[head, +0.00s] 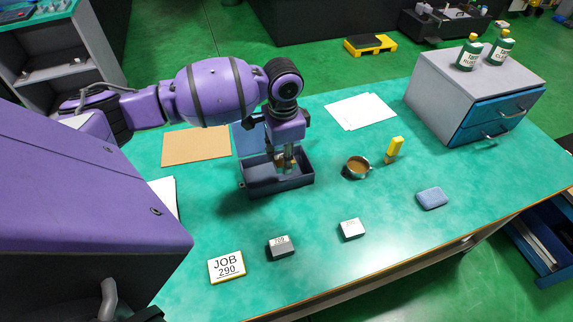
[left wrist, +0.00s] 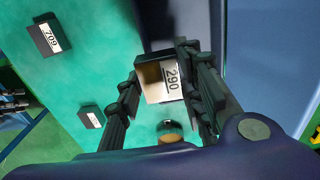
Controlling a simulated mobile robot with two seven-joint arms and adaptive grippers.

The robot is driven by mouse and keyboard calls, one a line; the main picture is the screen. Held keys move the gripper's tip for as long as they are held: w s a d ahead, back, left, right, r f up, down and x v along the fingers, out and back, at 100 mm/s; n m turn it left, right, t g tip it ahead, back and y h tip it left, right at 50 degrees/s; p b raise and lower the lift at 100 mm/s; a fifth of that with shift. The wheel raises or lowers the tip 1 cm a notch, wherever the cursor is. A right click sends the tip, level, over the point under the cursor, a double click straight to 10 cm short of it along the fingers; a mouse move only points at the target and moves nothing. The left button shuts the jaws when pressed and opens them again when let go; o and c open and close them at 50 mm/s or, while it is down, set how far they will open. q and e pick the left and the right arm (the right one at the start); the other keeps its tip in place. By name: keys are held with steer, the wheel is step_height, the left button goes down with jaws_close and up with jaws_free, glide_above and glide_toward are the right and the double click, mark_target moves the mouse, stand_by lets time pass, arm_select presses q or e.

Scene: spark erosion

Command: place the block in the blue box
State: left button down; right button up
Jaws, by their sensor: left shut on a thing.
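My left gripper (head: 286,164) points down over the open blue box (head: 280,188), its fingertips at the level of the box's opening. It is shut on a block (left wrist: 172,82) with a white label reading 290, which shows between the fingers in the left wrist view. In the head view the block is mostly hidden by the fingers; I cannot tell whether it touches the box floor. The box's lid stands raised behind it. The job card (head: 227,267) reads JOB 290. My right gripper is not in view.
Two other labelled blocks, one nearer the card (head: 280,247) and one farther right (head: 351,230), lie in front of the box. A coffee cup (head: 356,168), yellow object (head: 394,149) and blue sponge-like block (head: 432,198) are to the right. A drawer cabinet (head: 440,90) stands at the back right.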

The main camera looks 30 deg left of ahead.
arm_select(q)
steer(key=w+f, duration=0.1)
steer(key=f, duration=0.1)
steer(key=w+a+f, duration=0.1)
steer(key=w+f, duration=0.1)
steer(key=shift+a+f+b, duration=0.15)
steer(key=shift+f+b, duration=0.05)
steer(key=shift+b, duration=0.1)
steer(key=shift+w+a+f, duration=0.1)
steer(key=shift+w+f, duration=0.2)
steer(key=shift+w, duration=0.05)
steer(key=shift+w+a+f, duration=0.15)
steer(key=shift+w+f, duration=0.05)
steer(key=shift+f, duration=0.1)
step_height(320, 180, down, 3)
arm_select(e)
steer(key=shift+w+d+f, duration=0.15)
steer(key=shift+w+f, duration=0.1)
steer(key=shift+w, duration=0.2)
arm_select(q)
steer(key=shift+f, duration=0.1)
steer(key=c, duration=1.5)
jaws_free()
steer(key=shift+o, duration=0.2)
